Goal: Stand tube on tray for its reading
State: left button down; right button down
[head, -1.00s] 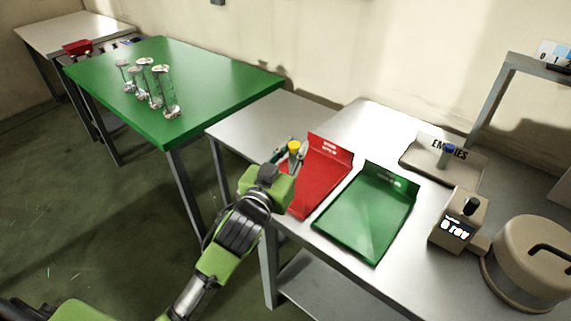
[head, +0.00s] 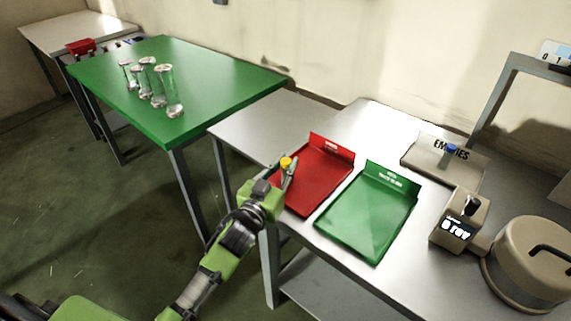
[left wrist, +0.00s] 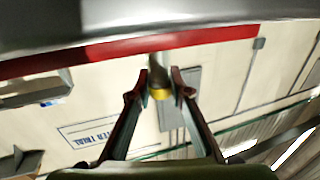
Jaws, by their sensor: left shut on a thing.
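My left gripper (head: 285,173) is shut on a tube with a yellow cap (head: 286,162), at the left side of the red tray (head: 318,177). In the left wrist view the yellow-banded tube (left wrist: 160,92) sits between the fingertips; most of its body is hidden. I cannot tell whether it touches anything below. The green tray (head: 365,218) lies to the right of the red one and looks empty. A grey tray marked EMPTIES (head: 420,161) stands at the back right with a blue-capped tube (head: 451,150) on it. My right gripper is not in view.
Several glass vessels (head: 158,98) stand on the green table (head: 215,85). The grey bench top (head: 272,125) behind the gripper is clear.

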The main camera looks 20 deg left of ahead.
pick_arm(q)
jog(key=shift+f, duration=0.2)
jog(key=c, duration=1.9)
grip_release()
jog(key=shift+r, duration=0.1)
jog(key=shift+r, duration=0.1)
jog(key=shift+s, duration=0.15)
jog(key=s, duration=0.4)
jog(key=s+b, duration=0.1)
jog(key=s, duration=0.6)
jog(key=shift+s+a, duration=0.35)
jog(key=shift+a, duration=0.05)
